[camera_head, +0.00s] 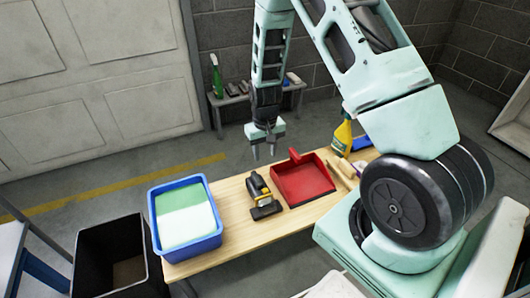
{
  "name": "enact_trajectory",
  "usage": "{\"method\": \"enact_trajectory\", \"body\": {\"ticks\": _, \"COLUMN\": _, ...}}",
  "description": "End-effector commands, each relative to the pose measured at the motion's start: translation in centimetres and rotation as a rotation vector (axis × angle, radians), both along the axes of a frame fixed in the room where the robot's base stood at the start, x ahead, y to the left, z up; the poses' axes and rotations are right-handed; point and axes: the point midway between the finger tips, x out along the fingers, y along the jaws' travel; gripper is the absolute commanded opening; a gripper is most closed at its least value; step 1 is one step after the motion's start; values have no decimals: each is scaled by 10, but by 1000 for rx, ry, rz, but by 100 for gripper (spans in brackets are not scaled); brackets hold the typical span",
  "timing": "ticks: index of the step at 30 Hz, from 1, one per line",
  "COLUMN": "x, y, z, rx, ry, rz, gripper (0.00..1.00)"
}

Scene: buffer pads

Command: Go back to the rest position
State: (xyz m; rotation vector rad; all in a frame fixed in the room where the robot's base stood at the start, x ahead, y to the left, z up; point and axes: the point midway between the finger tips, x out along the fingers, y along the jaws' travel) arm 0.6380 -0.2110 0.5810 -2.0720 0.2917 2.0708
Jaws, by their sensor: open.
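My gripper (264,151) hangs from my mint-green arm, pointing down above the back edge of the wooden bench. Its two dark fingers are apart, with nothing between them. A blue bin (216,240) on the bench's left end holds a green pad (179,199) and a pale, whitish-green pad (188,226). The bin stands to the lower left of my gripper, and the two look well apart.
On the wooden bench (232,259) are a black-and-yellow tool (263,198), a red dustpan (302,182) and a yellow spray bottle (342,138). A black bin (112,245) stands left of the bench. A small grey shelf (228,99) with a green bottle (216,78) stands at the back wall.

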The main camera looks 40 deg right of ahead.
Motion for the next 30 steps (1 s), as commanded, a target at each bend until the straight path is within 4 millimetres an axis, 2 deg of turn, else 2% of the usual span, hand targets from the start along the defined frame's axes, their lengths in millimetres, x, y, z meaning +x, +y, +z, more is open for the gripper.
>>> {"method": "enact_trajectory", "body": {"ticks": 10, "x": 0, "y": 1, "z": 0, "rx": 0, "ry": 0, "rz": 1, "gripper": 42}}
{"method": "enact_trajectory", "body": {"ticks": 13, "x": 1, "y": 17, "z": 11, "rx": 12, "ry": -6, "rz": 28, "gripper": 42}}
{"method": "enact_trajectory", "body": {"ticks": 14, "x": 1, "y": 25, "z": 18, "rx": 19, "ry": -9, "rz": 44, "gripper": 42}}
{"method": "enact_trajectory", "body": {"ticks": 17, "x": -3, "y": 70, "z": 48, "rx": 52, "ry": -19, "rz": 125, "gripper": 42}}
{"method": "enact_trajectory", "body": {"ticks": 20, "x": -21, "y": 127, "z": 88, "rx": 86, "ry": -28, "rz": 246, "gripper": 42}}
{"method": "enact_trajectory", "body": {"ticks": 21, "x": -32, "y": 149, "z": 104, "rx": 99, "ry": -28, "rz": 299, "gripper": 42}}
{"method": "enact_trajectory", "body": {"ticks": 24, "x": -69, "y": 199, "z": 141, "rx": 119, "ry": -30, "rz": 439, "gripper": 42}}
{"method": "enact_trajectory", "body": {"ticks": 27, "x": -112, "y": 236, "z": 171, "rx": 123, "ry": -28, "rz": 574, "gripper": 42}}
{"method": "enact_trajectory", "body": {"ticks": 30, "x": -151, "y": 256, "z": 191, "rx": 115, "ry": -24, "rz": 685, "gripper": 42}}
